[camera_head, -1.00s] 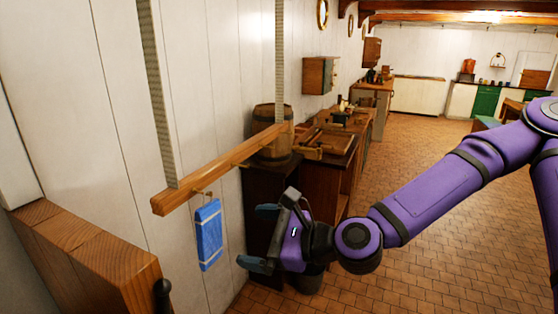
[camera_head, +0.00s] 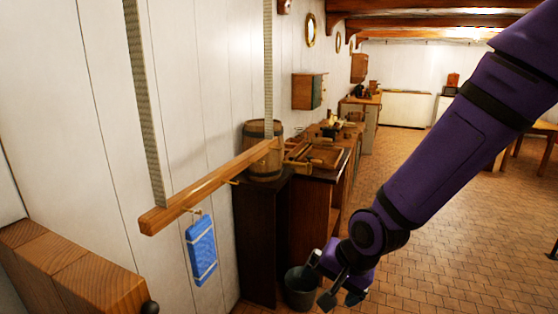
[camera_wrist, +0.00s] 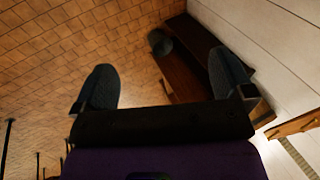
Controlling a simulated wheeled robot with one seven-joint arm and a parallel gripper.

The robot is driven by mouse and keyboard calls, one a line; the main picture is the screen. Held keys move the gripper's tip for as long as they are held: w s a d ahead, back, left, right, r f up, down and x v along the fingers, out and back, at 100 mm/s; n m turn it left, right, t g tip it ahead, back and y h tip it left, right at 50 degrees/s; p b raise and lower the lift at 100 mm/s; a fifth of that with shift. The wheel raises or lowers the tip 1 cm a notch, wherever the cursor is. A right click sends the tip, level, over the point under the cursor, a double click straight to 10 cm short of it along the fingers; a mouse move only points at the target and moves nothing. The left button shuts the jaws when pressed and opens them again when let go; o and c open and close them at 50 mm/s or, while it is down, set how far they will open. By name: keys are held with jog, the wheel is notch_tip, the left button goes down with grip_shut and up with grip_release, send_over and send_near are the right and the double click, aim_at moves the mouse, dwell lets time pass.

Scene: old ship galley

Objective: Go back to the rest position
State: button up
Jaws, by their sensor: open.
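My gripper (camera_head: 338,283) hangs low at the lower middle of the head view, with my purple arm coming down from the upper right. In the wrist view my gripper (camera_wrist: 165,90) shows two dark fingers wide apart with nothing between them but floor and dark wood further off. A blue cloth or pad with pale bands (camera_head: 201,249) hangs from a hook on the wooden rail (camera_head: 205,187), to the left of my gripper and apart from it.
A dark bucket (camera_head: 300,288) stands on the floor close to my gripper in the picture. A barrel (camera_head: 262,150) and a wooden workbench (camera_head: 326,180) line the wall. Wooden blocks (camera_head: 75,275) fill the lower left. The tiled floor (camera_head: 450,215) is open to the right.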

jog(key=s+d+r+n+t+h, duration=0.2)
jog(key=s+d+r+n+h, duration=0.15)
jog(key=d+r, duration=0.9)
jog(key=s+d+r+n, duration=0.1)
jog(key=s+d+r, duration=0.6)
jog(key=s+r, duration=0.3)
jog(key=shift+s+d+r, duration=0.35)
jog(key=shift+s+r, duration=0.05)
jog(key=shift+s, duration=0.1)
